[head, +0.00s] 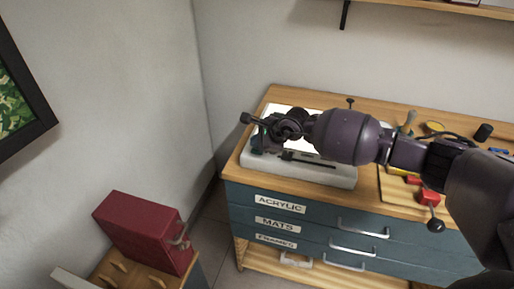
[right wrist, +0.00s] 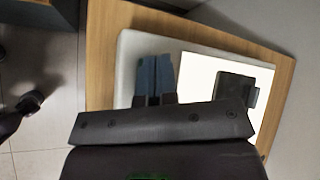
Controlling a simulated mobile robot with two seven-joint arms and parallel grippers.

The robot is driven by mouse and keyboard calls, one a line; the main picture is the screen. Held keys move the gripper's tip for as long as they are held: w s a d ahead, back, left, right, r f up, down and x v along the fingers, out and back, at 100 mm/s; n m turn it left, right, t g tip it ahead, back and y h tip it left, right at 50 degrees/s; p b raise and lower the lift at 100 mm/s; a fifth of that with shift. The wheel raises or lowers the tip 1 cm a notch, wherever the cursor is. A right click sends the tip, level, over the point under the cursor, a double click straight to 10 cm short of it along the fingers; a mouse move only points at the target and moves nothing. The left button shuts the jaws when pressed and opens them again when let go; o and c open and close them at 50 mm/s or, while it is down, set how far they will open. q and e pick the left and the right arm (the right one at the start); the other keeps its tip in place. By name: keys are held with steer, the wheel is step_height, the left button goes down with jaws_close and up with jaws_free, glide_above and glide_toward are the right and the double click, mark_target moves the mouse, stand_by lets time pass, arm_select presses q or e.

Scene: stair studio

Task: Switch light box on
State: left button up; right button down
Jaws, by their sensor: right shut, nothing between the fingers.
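The light box (head: 340,176) is a flat white slab on the left end of the wooden cabinet top. Its upper panel looks bright white, and the panel also shows bright in the right wrist view (right wrist: 200,68) beside a greyer border. My right gripper (head: 260,140) is over the left part of the box, its arm reaching in from the right. In the right wrist view its bluish fingers (right wrist: 155,80) are together and empty, over the grey border. Whether they touch it I cannot tell. The switch is not clearly visible. My left gripper is out of view.
A dark object (right wrist: 236,90) lies on the bright panel. The cabinet (head: 300,222) has labelled drawers with metal handles. Tools and a red block (head: 428,196) are right of the box. A red case (head: 145,232) stands on a wooden piece at lower left.

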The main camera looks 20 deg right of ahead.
steer(key=shift+r, duration=0.3)
step_height(320, 180, up, 6)
steer(key=p, duration=0.3)
stand_by(0.5)
stand_by(0.4)
